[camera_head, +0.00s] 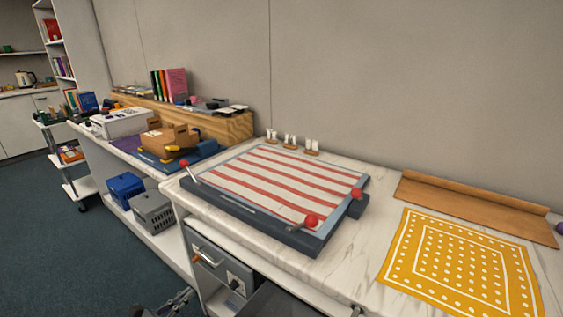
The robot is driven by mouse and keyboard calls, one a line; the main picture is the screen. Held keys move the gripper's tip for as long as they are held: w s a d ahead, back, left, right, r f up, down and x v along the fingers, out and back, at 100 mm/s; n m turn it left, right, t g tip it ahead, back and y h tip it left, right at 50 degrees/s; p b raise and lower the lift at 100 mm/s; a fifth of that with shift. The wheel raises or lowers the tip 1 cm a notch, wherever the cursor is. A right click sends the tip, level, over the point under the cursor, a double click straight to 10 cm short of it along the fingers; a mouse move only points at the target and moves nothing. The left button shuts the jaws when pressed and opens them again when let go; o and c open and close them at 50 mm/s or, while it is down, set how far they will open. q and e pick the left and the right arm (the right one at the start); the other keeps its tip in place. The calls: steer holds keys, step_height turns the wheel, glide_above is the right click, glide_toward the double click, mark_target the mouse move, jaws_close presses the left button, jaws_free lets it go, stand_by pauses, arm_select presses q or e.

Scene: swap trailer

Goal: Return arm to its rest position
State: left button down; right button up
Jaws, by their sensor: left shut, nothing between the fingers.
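My left gripper (170,304) shows as a small dark shape at the bottom edge, low in front of the counter and over the dark floor. It is shut and empty, and is cut off by the picture's edge. It stands apart from the counter top and everything on it. My right gripper is not in view.
A marble-look counter (368,257) bears a blue-grey frame with red-and-white striped cloth (280,182) and red-knobbed levers. A yellow dotted cloth (460,262) lies right. A drawer unit (222,265) and grey crate (153,212) sit below. The floor (60,260) at left is clear.

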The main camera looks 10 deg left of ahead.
arm_select(q)
steer(key=s+a+f+n+g+y, duration=0.25)
steer(key=f+n+y, duration=0.35)
steer(key=f+n, duration=0.65)
steer(key=s+d+f+n+g+y, duration=0.15)
steer(key=s+f+n+g, duration=0.25)
steer(key=s+f+n, duration=0.45)
steer(key=s+d+f+n+g+y, duration=0.15)
steer(key=s+f+n+g, duration=0.3)
steer(key=f+n, duration=0.6)
steer(key=s+d+f+n+g+h, duration=0.1)
steer(key=s+d+f+n+g, duration=0.2)
steer(key=s+d+f+n, duration=0.45)
steer(key=s+d+r+n+g+p, duration=0.1)
steer(key=s+r+p, duration=1.2)
steer(key=p, duration=0.6)
steer(key=shift+d+r, duration=0.15)
steer(key=shift+r, duration=0.65)
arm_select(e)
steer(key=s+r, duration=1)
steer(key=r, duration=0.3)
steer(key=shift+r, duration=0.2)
